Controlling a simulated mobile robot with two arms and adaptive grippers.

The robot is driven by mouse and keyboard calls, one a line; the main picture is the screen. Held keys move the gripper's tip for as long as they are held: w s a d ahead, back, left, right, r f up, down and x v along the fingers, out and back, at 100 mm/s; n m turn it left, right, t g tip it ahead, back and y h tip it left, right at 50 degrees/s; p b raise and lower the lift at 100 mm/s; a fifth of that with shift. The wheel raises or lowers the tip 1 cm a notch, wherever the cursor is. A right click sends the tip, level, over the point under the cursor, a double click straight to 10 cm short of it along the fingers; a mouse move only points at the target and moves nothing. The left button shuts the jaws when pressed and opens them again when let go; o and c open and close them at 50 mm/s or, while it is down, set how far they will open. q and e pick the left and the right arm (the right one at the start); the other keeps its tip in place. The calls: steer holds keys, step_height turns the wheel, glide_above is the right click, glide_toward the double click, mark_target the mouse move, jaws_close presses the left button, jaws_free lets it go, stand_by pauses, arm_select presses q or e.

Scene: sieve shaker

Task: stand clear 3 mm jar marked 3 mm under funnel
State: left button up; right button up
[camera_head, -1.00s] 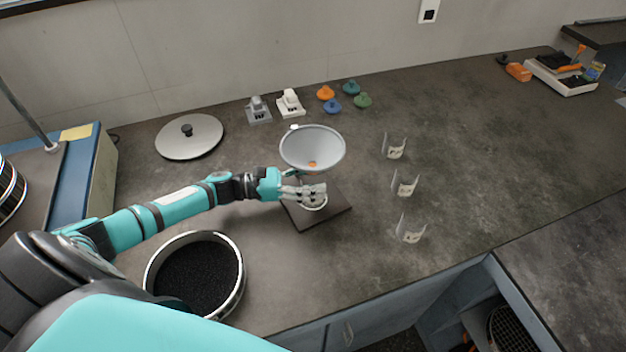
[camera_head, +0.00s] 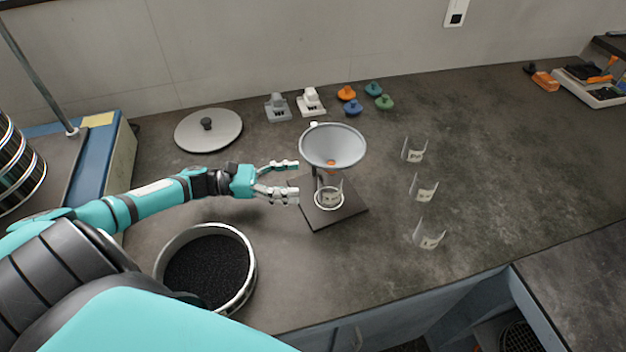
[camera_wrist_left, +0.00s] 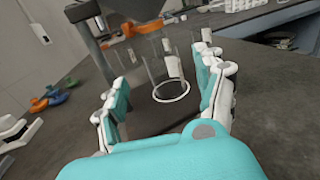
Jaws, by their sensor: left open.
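A clear jar (camera_head: 329,195) with a pale label stands upright on the dark base plate (camera_head: 316,218) of the funnel stand, below the grey funnel (camera_head: 333,147). The marking on its label is too small to read. My left gripper (camera_head: 284,180) is open and empty, just left of the jar and apart from it. In the left wrist view the jar (camera_wrist_left: 168,75) stands ahead, between and beyond the open fingers (camera_wrist_left: 160,95). An orange part shows at the funnel's outlet. My right gripper is not in view.
Several clear labelled jars stand in a row to the right, such as the middle one (camera_head: 423,190). A sieve of dark grains (camera_head: 250,268) sits at the front left, and a round lid (camera_head: 208,132) lies behind. Coloured knobbed pieces (camera_head: 347,93) lie at the back.

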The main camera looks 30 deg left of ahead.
arm_select(q)
steer(key=shift+v, duration=1.35)
steer(key=shift+w, duration=0.1)
